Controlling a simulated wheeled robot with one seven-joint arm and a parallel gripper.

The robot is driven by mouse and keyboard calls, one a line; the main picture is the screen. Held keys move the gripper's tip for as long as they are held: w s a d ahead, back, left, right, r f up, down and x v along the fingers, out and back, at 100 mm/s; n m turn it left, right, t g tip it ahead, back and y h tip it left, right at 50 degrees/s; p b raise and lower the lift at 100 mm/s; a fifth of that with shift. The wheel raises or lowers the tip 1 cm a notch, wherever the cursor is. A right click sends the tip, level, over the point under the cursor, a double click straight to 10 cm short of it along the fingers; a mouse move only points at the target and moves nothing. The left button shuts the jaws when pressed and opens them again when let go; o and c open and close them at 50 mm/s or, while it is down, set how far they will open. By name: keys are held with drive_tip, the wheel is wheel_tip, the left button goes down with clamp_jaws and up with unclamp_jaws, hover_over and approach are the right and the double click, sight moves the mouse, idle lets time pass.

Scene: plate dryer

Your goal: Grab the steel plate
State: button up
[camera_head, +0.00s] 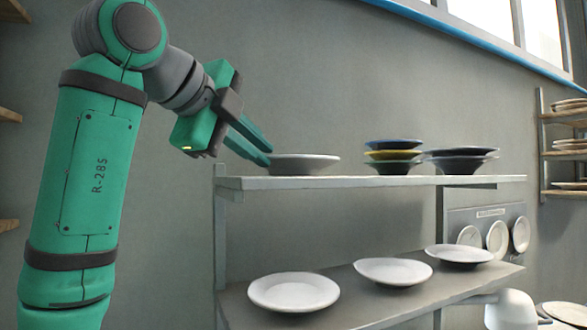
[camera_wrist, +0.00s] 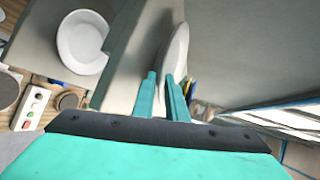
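A pale grey plate (camera_head: 305,163), which I take to be the steel plate, lies at the left end of the upper shelf. My gripper (camera_head: 266,154) reaches down to its left rim from the upper left. In the wrist view the plate shows edge-on (camera_wrist: 178,50), just ahead of my two teal fingers (camera_wrist: 161,78). The fingers stand apart with a narrow gap. The near rim lies at or between the fingertips. I cannot tell whether either finger touches it.
The upper shelf (camera_head: 340,182) also holds a stack of dark and yellow plates (camera_head: 393,155) and a stack of dark plates (camera_head: 460,161). Several white plates, one near the left end (camera_head: 293,291), lie on the lower shelf (camera_head: 345,312). A wall rack (camera_head: 543,150) stands at the right.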

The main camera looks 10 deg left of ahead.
sight(269, 157)
drive_tip(key=x, duration=0.4)
drive_tip(key=shift+s+r, duration=0.1)
drive_tip(key=shift+s, duration=0.05)
clamp_jaws()
drive_tip(key=shift+d, duration=0.1)
idle(1.3)
